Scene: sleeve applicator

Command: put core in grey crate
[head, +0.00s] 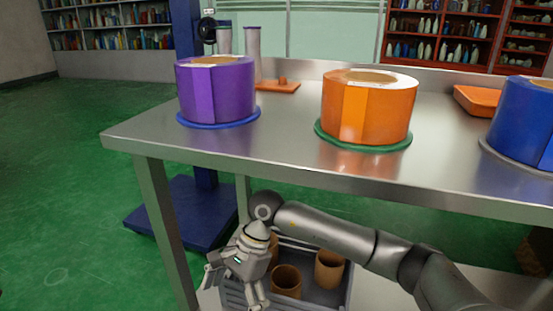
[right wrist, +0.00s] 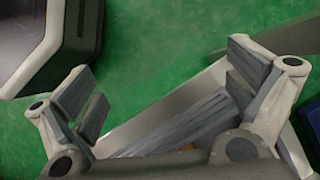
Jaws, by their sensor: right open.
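The grey crate (head: 346,293) stands low under the steel table, on a lower shelf. Brown tube-shaped cores are inside it: one at the front (head: 286,283), one at the right (head: 329,270), and part of another behind my gripper. My right gripper (head: 233,290) hangs at the crate's left side, with its arm crossing in front of the table. It is open, and nothing shows between its fingers. In the right wrist view the open fingers (right wrist: 165,90) have the crate's grey slatted side (right wrist: 190,122) below them. My left gripper is not in view.
On the steel table (head: 285,160) stand a purple roll (head: 218,95), an orange roll (head: 370,110) and a blue roll (head: 525,125), each on a disc. Orange trays and upright posts are behind them. A table leg (head: 168,230) stands left of my gripper. Green floor is clear at left.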

